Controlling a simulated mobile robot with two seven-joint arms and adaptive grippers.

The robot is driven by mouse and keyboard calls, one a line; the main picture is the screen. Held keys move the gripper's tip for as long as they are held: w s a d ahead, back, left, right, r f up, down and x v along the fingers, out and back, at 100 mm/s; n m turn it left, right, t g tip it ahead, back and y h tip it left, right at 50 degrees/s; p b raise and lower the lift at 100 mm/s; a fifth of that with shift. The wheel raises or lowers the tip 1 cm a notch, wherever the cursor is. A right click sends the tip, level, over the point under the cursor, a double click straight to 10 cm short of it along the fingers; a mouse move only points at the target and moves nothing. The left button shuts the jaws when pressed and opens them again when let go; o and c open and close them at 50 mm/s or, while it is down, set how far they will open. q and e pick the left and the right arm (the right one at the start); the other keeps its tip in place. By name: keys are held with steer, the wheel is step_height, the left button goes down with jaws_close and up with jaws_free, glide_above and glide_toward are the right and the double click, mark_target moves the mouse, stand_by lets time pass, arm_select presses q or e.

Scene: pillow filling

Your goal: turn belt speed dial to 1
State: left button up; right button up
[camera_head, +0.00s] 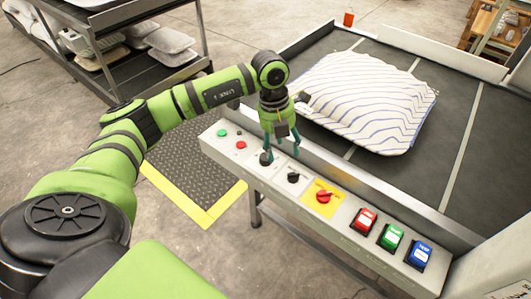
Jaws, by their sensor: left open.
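The control panel (345,212) runs along the front of the conveyor table. On it, a black dial (265,159) sits between the fingers of my left gripper (280,157) or right beside its left finger; I cannot tell whether they touch. The gripper points down and is open. A second black dial (293,177) stands just right of the fingers. The dial labels are too small to read, so I cannot tell which dial sets belt speed. My right gripper is not in view.
Red (364,220), green (390,236) and blue (418,255) push buttons line the panel's right end. Small green and red buttons are at its left. A striped pillow (366,100) lies on the dark belt (335,50). A rack (165,75) with pillows stands at upper left.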

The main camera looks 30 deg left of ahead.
mark_target(265, 156)
arm_select(q)
steer(key=shift+n+y, duration=0.4)
steer(key=shift+y, duration=0.5)
steer(key=a, duration=0.4)
steer(key=shift+s+a+r, duration=0.15)
steer(key=shift+a+r, duration=0.15)
steer(key=shift+r, duration=0.1)
step_height(265, 156, down, 7)
steer(key=shift+r, duration=0.1)
steer(key=c, duration=1.2)
